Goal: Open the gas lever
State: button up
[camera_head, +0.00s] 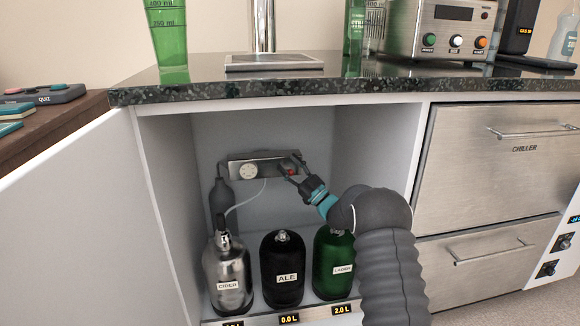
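A metal gas panel (264,178) is fixed to the back wall of the open cabinet under the counter. It carries a round white gauge (248,171) on its left. A small red part (292,171), which looks like the gas lever, shows on its right side. My gripper (289,162) reaches in from the right at this red part. Its two dark fingers stand apart, with the red part seen between them. Whether they touch it I cannot tell. The fingers partly hide the lever, so its angle is unclear.
Bottles labelled CIDER (228,278), ALE (283,270) and LAGER (333,265) stand below the panel. The open white door (80,215) is at left, the counter edge (330,93) above, and chiller drawers (500,170) at right.

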jog(key=v, duration=0.7)
jog(key=shift+d, duration=0.15)
jog(key=shift+f, duration=0.1)
